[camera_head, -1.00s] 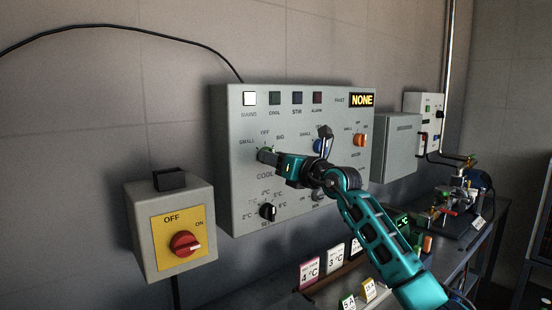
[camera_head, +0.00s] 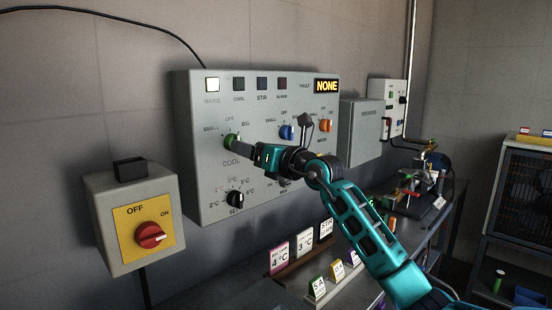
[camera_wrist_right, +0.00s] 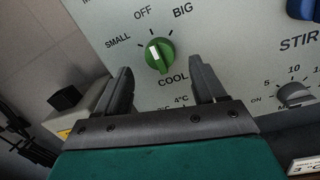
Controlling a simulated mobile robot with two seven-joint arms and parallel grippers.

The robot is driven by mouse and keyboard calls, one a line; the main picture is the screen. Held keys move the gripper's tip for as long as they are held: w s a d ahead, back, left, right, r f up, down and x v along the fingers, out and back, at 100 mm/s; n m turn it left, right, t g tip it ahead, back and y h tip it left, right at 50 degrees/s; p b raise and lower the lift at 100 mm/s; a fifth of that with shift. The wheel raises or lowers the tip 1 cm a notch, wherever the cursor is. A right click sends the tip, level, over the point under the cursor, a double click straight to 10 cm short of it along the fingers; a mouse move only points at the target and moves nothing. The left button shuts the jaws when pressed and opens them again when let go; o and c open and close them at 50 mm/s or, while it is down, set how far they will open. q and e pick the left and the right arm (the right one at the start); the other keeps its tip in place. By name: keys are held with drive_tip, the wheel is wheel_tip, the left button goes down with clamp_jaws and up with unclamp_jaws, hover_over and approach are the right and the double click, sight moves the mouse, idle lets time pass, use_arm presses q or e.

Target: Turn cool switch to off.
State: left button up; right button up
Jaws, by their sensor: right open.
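The cool switch is a green knob (camera_head: 231,141) on the left of the grey control panel (camera_head: 210,180). In the right wrist view the green knob (camera_wrist_right: 160,56) has a white mark that points up and slightly left, toward the OFF label (camera_wrist_right: 143,13) between SMALL and BIG. My right gripper (camera_head: 256,154) is just in front of the knob, slightly right of and below it. In the right wrist view my right gripper (camera_wrist_right: 161,74) is open and empty, its fingers apart on either side below the knob, seemingly not touching it. My left gripper is not in view.
A blue knob (camera_head: 286,132) and an orange knob (camera_head: 326,125) are to the right; a black set knob (camera_head: 236,199) is below. A yellow-faced box with a red rotary switch (camera_head: 150,235) stands lower left. Label cards (camera_head: 279,259) stand on the bench below.

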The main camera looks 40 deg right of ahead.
use_arm(q)
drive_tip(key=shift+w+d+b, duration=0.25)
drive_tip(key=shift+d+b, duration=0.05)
drive_tip(key=shift+b, duration=0.3)
use_arm(e)
drive_tip(key=s+d, duration=0.1)
drive_tip(key=s, duration=0.7)
drive_tip(key=shift+s+f, duration=0.3)
drive_tip(key=shift+s, duration=0.1)
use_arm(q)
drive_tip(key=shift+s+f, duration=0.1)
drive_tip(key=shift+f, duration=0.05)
